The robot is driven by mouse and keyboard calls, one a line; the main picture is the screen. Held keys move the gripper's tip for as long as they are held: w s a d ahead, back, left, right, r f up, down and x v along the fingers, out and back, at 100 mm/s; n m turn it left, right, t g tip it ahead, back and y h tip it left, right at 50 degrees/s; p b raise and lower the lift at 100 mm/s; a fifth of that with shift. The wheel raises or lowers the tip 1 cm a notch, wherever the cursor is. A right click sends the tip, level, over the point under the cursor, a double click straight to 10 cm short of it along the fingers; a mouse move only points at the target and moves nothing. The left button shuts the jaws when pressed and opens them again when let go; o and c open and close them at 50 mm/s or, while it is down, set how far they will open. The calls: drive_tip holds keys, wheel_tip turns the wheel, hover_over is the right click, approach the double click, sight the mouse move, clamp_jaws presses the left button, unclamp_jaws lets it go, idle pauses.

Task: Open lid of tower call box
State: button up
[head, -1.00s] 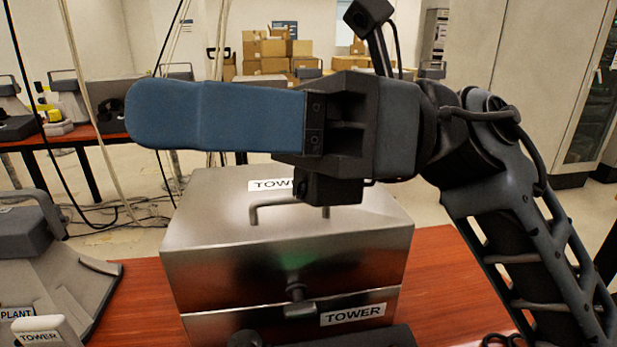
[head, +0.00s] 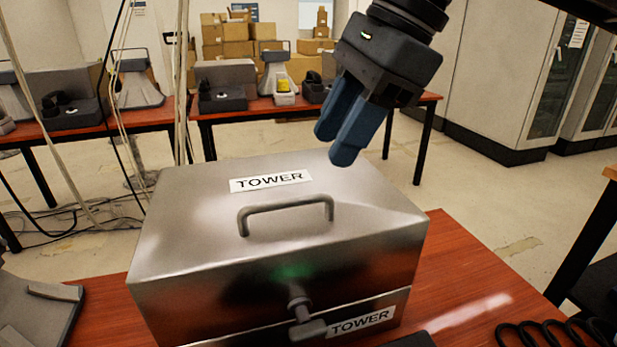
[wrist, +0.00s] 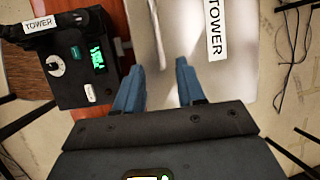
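The tower call box (head: 210,265) is a silver metal box on the red-brown table, with its lid (head: 190,200) closed. A grey bar handle (head: 285,205) stands on the lid, in front of a "TOWER" label (head: 270,181). A knob-like latch (head: 300,308) sits on the front face at the seam. My gripper (head: 335,143) is above the back right of the lid, pointing down and left, apart from the handle. In the wrist view its two blue fingers (wrist: 158,85) are spread with nothing between them, and the lid (wrist: 175,45) lies beyond.
In the wrist view a black phone unit (wrist: 92,62) with a green display and a "TOWER" tag stands beside the box. A coiled cord (head: 540,335) lies at the front right. Other tables with phones (head: 135,85) and stacked cartons (head: 235,38) are behind.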

sight(302, 197)
drive_tip(key=x, duration=0.7)
drive_tip(key=shift+a+f, duration=0.1)
drive_tip(key=shift+f, duration=0.1)
drive_tip(key=shift+c, duration=0.3)
clamp_jaws()
